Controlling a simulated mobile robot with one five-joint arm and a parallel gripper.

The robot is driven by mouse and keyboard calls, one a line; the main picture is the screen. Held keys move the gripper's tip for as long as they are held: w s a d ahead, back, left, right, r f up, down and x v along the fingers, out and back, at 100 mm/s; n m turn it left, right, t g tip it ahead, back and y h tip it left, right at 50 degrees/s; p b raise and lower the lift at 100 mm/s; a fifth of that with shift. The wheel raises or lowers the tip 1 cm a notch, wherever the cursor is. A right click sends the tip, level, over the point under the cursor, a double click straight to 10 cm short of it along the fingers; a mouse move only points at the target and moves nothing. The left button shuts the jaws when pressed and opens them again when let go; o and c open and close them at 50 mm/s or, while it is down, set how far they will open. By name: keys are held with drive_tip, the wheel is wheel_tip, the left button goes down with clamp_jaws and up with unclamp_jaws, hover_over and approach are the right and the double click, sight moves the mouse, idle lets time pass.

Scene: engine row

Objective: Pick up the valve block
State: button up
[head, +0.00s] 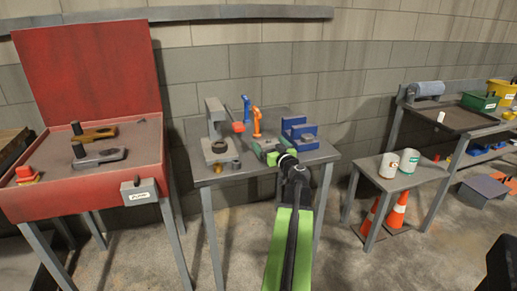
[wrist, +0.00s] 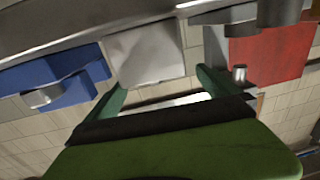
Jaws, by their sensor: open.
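A pale grey block (wrist: 145,55), which looks like the valve block, lies on the middle workbench (head: 228,173). In the wrist view it is just beyond the gap between my green fingers, nearer the left finger. My gripper (wrist: 160,88) is open, with nothing clearly held between its fingers. In the head view my gripper (head: 267,153) is low over the bench's front part, and the block is too small or hidden there to make out surely.
A blue vise (head: 299,132) stands close to the right of my gripper; it also shows in the wrist view (wrist: 65,80). A grey stand (head: 217,135) and an orange tool (head: 256,121) are on the left and behind. A red cabinet (head: 90,175) stands farther left.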

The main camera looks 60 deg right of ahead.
drive_tip(key=shift+w+d, duration=0.75)
drive_tip(key=shift+d, duration=0.35)
drive_tip(key=shift+s, duration=0.3)
drive_tip(key=shift+w, duration=0.25)
drive_tip(key=c, duration=0.5)
drive_tip(key=shift+w+a, duration=0.1)
drive_tip(key=shift+a, duration=0.05)
drive_tip(key=c, duration=1.5)
drive_tip(key=shift+r, duration=0.15)
drive_tip(key=r+p, duration=0.5)
drive_tip(key=shift+s+d, duration=0.25)
drive_tip(key=shift+s, duration=0.1)
drive_tip(key=s+d+r+p, duration=0.5)
drive_tip(key=s+p, duration=0.1)
drive_tip(key=s, duration=0.4)
drive_tip(key=shift+r, duration=0.35)
